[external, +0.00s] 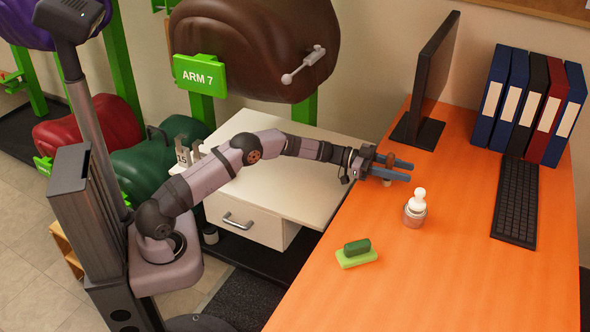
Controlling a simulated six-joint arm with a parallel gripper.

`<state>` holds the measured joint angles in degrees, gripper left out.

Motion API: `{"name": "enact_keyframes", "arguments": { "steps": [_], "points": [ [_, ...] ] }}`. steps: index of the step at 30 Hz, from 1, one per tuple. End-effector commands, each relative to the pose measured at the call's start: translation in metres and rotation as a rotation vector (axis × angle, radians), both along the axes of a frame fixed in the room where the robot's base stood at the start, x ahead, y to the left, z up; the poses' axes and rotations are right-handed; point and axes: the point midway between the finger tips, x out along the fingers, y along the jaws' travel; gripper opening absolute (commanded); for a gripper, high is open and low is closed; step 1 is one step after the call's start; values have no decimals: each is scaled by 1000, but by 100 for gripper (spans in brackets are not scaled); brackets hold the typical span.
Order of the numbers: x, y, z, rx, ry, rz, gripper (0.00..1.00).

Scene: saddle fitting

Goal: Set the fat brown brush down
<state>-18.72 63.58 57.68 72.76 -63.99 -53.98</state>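My gripper (408,171) reaches over the orange desk (440,270) from the left, with its two blue-grey fingers level. The fat brown brush (390,159) is between the fingers, its brown top showing above them and a pale lower part below them. The fingers appear closed on it, and the brush looks about upright. The fingers hide its middle. I cannot tell whether its lower end touches the desk.
A small bottle with a white top (415,208) stands right of and nearer than my gripper. A green brush or sponge block (356,253) lies further forward. A monitor (428,85), keyboard (516,201) and binders (530,105) stand behind. The desk's front is clear.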

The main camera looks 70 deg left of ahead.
Motion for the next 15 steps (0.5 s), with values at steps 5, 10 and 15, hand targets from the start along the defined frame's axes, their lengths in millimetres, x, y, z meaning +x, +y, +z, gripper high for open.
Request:
{"name": "enact_keyframes", "arguments": {
  "steps": [5,10,15],
  "points": [
    [0,0,0,0,0,0,37],
    [0,0,2,0,0,0,37],
    [-6,5,3,0,1,1,37]
  ]
}}
